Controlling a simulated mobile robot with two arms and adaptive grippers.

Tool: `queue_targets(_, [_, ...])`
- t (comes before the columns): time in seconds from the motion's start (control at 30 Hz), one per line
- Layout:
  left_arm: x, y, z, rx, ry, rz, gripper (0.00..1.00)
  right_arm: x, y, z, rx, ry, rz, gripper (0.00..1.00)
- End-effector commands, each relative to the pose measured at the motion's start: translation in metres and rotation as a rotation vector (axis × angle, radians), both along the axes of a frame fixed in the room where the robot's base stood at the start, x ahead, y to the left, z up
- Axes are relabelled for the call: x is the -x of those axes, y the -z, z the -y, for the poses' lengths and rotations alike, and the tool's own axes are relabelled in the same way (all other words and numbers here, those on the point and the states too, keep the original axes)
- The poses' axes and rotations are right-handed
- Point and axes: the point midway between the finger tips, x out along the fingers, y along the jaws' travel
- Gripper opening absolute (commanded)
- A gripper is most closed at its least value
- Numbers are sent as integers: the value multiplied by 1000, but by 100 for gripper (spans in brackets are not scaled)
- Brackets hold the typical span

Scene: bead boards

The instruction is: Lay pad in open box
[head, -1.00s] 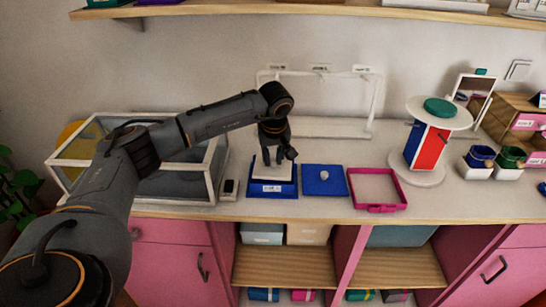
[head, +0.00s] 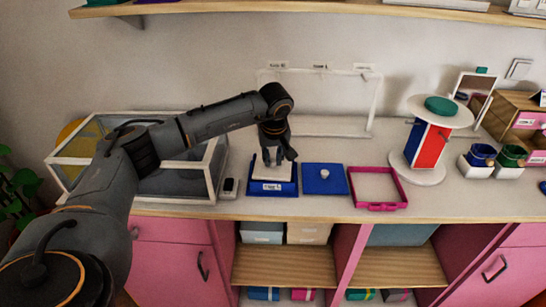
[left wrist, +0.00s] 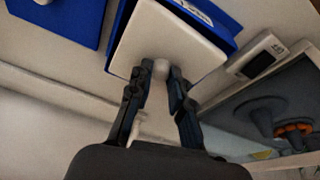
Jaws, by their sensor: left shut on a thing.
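The white pad (head: 271,174) is at the open blue box (head: 273,188), which has a white label on its front. In the left wrist view the pad (left wrist: 150,38) covers most of the box, with blue rim (left wrist: 226,42) showing along its sides. My left gripper (head: 272,158) points down over the pad. Its fingers (left wrist: 163,82) are shut on the pad's small round knob (left wrist: 160,68). I cannot tell whether the pad rests inside the box or hangs just above its floor. My right gripper is not in view.
A blue lid with a knob (head: 324,180) lies right of the box, then a pink open frame (head: 381,207). A small device (head: 228,188) and a glass case (head: 213,165) stand close on the left. A white wire rack (head: 376,105) stands behind.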

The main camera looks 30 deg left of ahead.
Motion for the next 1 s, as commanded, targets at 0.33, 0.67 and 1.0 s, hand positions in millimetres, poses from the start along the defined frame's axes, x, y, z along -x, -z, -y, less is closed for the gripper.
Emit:
queue_targets(0.33, [0, 10, 0, 0, 0, 0, 1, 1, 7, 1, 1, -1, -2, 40])
queue_targets(0.67, [0, 18, 0, 0, 0, 0, 1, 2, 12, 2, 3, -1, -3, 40])
queue_targets(1.0, [0, 25, 0, 0, 0, 0, 1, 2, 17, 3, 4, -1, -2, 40])
